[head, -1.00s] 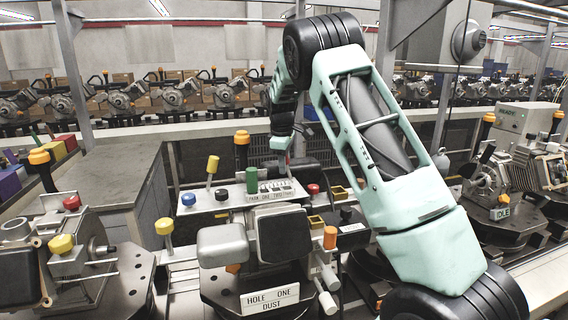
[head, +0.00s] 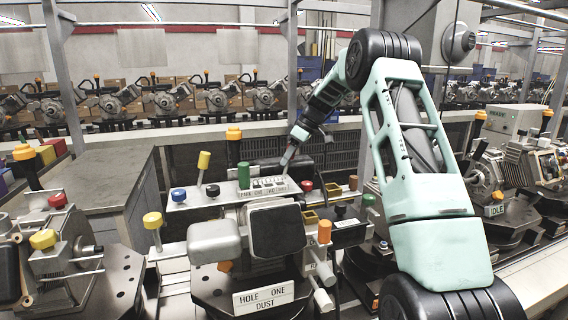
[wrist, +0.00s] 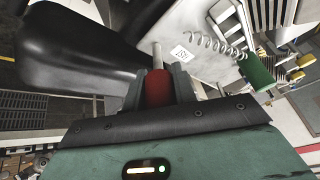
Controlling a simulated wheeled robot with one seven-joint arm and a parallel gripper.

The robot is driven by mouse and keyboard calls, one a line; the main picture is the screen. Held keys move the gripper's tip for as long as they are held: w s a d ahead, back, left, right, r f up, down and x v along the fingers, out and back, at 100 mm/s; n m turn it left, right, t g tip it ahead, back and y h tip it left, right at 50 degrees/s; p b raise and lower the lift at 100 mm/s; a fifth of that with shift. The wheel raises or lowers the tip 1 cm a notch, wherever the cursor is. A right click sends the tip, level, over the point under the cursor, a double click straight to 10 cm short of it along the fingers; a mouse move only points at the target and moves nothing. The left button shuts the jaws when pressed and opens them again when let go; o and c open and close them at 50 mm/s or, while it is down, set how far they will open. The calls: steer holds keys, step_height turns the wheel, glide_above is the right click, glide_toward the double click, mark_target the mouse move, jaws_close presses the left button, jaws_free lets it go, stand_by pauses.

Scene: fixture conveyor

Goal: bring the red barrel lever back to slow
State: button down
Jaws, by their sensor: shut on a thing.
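The red barrel lever (wrist: 158,88) shows in the wrist view as a red grip on a pale rod. My gripper (wrist: 160,86) is shut on it, with one dark finger on each side. In the head view my gripper (head: 289,158) reaches down at a slant to the back right of the labelled control panel (head: 228,204). The red grip cannot be made out clearly there. A small white label (wrist: 181,52) lies close to the rod in the wrist view; its text is hard to read.
A green barrel (head: 244,175) stands left of my gripper and a round red knob (head: 306,187) right of it. A yellow-topped post (head: 203,160) and a blue knob (head: 178,194) are farther left. In the wrist view a coiled spring (wrist: 215,45) and a large black part (wrist: 75,50) are close.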

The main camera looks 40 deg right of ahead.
steer(key=shift+s+d+f+t+y+b, duration=0.1)
steer(key=shift+s+d+t+y+b, duration=0.05)
steer(key=shift+d+t+y+b, duration=0.45)
steer(key=shift+a+y, duration=0.15)
steer(key=shift+y, duration=0.15)
steer(key=c, duration=1.1)
jaws_free()
